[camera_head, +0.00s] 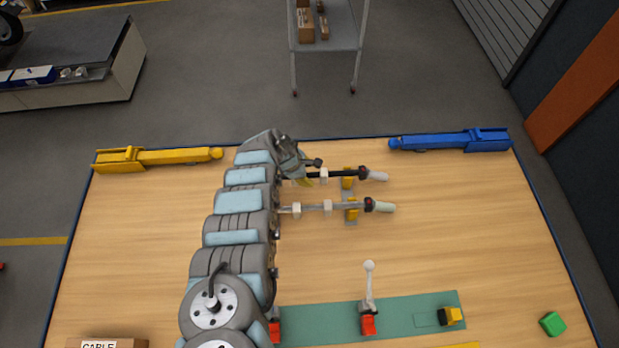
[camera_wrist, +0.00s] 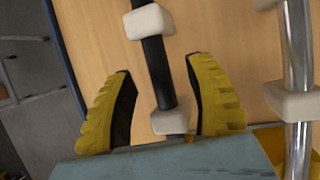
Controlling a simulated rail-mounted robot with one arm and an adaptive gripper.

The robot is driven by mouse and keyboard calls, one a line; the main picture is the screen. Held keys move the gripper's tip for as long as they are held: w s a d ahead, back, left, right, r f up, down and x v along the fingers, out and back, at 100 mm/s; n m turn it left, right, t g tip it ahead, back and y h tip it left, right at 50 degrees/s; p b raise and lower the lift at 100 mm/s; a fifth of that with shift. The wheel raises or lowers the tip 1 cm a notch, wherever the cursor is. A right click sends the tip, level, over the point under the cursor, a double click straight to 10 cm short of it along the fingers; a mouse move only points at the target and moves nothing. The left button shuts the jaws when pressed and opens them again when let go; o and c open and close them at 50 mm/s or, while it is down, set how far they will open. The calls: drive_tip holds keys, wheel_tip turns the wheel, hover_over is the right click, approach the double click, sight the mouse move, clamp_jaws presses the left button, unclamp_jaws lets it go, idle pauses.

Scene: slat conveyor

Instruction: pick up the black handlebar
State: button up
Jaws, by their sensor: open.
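The black handlebar (camera_head: 345,173) lies across the back half of the wooden table, with a pale grip at its right end. Its left part is hidden behind my arm. In the wrist view the black bar (camera_wrist: 155,62) runs between the two yellow fingers of my gripper (camera_wrist: 160,64). The fingers are spread, with a visible gap on each side of the bar. White blocks (camera_wrist: 148,22) sit on the bar, one beyond the fingertips and one between the fingers. In the head view my gripper (camera_head: 304,181) is small and partly hidden by my wrist.
A silver handlebar (camera_head: 309,208) lies parallel in front; it shows at right in the wrist view (camera_wrist: 299,45). Yellow (camera_head: 180,157) and blue (camera_head: 440,141) devices lie along the back edge. A lever (camera_head: 369,280) stands on a green mat (camera_head: 410,314). The table's right side is mostly clear.

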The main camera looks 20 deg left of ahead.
drive_tip(key=shift+b+x, duration=0.9)
drive_tip(key=shift+x, duration=0.3)
clamp_jaws()
